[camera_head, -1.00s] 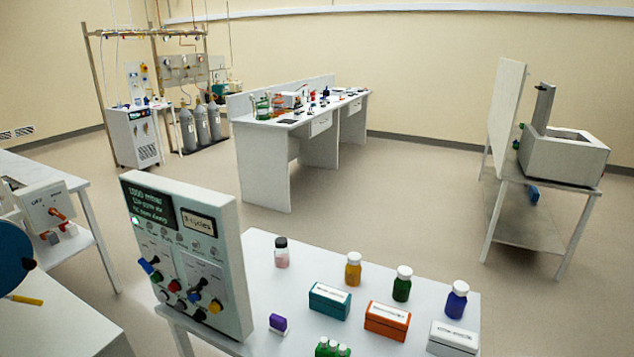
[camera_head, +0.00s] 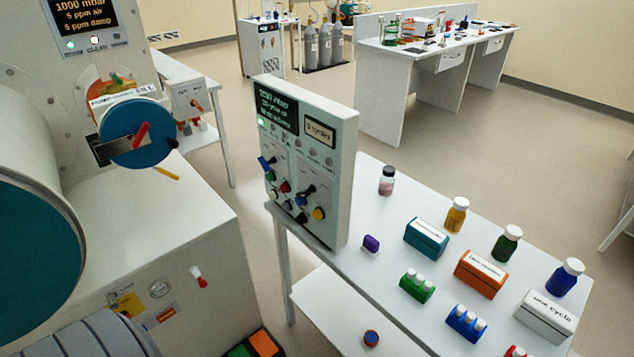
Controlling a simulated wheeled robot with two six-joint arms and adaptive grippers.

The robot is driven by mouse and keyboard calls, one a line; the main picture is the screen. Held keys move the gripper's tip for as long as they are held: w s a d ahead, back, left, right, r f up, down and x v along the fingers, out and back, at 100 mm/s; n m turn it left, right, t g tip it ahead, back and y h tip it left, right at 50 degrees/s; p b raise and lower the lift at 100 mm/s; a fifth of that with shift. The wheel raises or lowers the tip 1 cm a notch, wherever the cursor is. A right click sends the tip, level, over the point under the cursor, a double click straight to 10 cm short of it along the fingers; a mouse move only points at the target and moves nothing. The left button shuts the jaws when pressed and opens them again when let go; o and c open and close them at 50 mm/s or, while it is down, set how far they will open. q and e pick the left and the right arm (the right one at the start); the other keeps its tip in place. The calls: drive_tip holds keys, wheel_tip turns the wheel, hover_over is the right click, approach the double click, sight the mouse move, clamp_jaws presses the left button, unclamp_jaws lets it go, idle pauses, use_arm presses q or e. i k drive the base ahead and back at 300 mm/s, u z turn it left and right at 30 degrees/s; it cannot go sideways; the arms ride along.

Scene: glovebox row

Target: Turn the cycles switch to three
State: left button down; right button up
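A dark lever-like switch (camera_head: 307,191) sits on the right half, with a blue-tipped one (camera_head: 266,163) on the left half. I cannot tell which is the cycles switch. Neither of my grippers is in view.
The white table (camera_head: 385,265) holds bottles, a teal box (camera_head: 426,239), an orange box (camera_head: 480,273), a white box (camera_head: 545,316) and vial racks. A large glovebox chamber (camera_head: 190,225) with a blue round door (camera_head: 139,132) fills the left. Open floor lies between.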

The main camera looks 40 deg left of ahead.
sight(264, 165)
drive_tip(key=u, duration=1.3)
